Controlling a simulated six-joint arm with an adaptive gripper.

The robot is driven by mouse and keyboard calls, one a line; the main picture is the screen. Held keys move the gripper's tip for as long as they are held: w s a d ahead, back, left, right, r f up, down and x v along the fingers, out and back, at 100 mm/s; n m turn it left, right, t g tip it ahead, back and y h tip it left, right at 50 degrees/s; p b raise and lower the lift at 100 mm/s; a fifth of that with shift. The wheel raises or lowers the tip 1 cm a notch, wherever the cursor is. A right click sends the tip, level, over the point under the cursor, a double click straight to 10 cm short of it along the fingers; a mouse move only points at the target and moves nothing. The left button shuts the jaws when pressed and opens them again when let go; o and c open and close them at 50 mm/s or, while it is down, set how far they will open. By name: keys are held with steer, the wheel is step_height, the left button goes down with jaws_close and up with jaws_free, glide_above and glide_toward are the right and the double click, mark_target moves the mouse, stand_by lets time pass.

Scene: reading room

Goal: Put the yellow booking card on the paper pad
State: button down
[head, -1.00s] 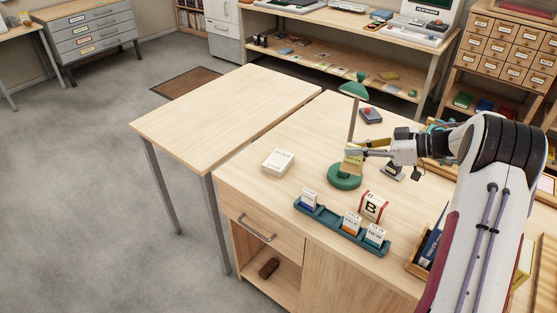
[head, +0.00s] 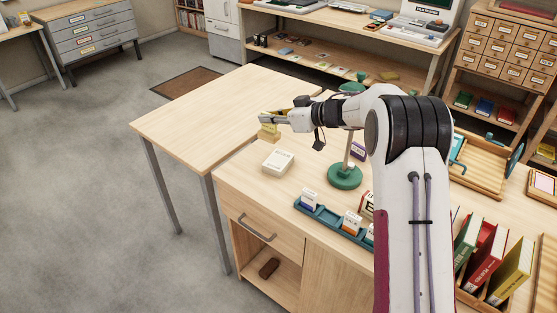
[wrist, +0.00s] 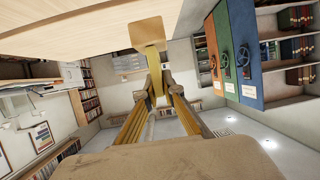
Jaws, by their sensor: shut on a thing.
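The yellow booking card (head: 269,133) is held in my gripper (head: 264,119), which is shut on it. In the wrist view the yellow card (wrist: 148,33) shows beyond the fingers (wrist: 155,88). The paper pad (head: 278,161) is a thick white block with faint print, lying on the desk near its left edge. I see a gap between card and pad, but cannot tell its exact height.
A green lamp (head: 344,176) stands right of the pad, partly behind my arm. A teal tray (head: 332,222) with upright cards lies in front. A bare wooden table (head: 225,105) adjoins at the left. A purple item (head: 358,151) stands behind the lamp.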

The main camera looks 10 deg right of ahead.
steer(key=w+a, duration=0.1)
steer(key=w+a+m+t+h, duration=0.1)
steer(key=a, duration=0.1)
steer(key=shift+w+m+h, duration=0.3)
steer(key=m+t+h, duration=0.3)
steer(key=m+h, duration=0.1)
glide_above(278, 160)
steer(key=shift+w+d+f, duration=0.1)
steer(key=shift+f, duration=1.45)
steer(key=shift+f, duration=0.1)
steer(key=shift+f, duration=3)
steer(key=shift+f, duration=0.1)
steer(key=shift+f, duration=1.75)
steer(key=shift+f, duration=0.2)
